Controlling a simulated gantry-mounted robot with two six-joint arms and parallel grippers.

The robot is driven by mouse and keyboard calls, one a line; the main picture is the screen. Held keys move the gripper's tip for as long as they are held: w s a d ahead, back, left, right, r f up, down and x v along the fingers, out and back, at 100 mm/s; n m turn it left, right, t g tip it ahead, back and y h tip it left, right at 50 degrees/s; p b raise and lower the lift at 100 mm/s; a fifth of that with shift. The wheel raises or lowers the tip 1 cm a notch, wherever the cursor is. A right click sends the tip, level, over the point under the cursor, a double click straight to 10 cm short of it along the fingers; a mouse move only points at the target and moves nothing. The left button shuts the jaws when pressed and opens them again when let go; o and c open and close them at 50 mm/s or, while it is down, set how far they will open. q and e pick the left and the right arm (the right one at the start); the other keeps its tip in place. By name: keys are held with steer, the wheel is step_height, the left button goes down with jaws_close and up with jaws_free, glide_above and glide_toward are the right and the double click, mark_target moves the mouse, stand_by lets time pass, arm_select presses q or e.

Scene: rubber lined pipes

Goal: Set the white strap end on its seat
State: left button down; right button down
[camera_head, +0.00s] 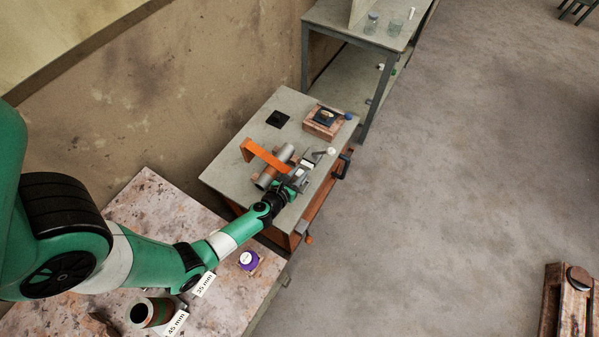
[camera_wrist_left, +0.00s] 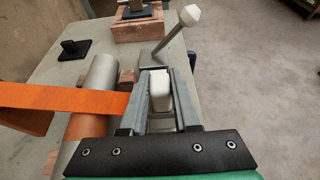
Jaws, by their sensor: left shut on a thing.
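My left gripper (camera_head: 301,174) is over the grey worktable. In the left wrist view its two grey fingers are shut on the white strap end (camera_wrist_left: 160,92), a small rounded block between them. The orange strap (camera_head: 266,157) stands up as a bent band at the left of the gripper. It also shows in the left wrist view (camera_wrist_left: 60,98), crossing over a grey pipe (camera_wrist_left: 92,92) and running behind the left finger. The pipe (camera_head: 273,167) lies on reddish blocks. I cannot make out the seat, or whether the strap end touches anything beneath it. My right gripper is not in view.
A lever with a white knob (camera_wrist_left: 190,15) rises just beyond the fingers. A brick-coloured block (camera_head: 322,122) and a black stand (camera_head: 277,119) sit farther back on the worktable (camera_head: 232,172).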

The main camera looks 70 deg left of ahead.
arm_select(q)
steer(key=shift+f+b, duration=1.2)
steer(key=shift+f, duration=0.35)
steer(key=shift+f+b, duration=0.4)
steer(key=c, duration=0.6)
jaws_free()
steer(key=shift+o, duration=0.2)
steer(key=p+v, duration=0.2)
steer(key=v, duration=0.5)
steer(key=shift+s+d+r, duration=0.15)
steer(key=shift+s, duration=0.05)
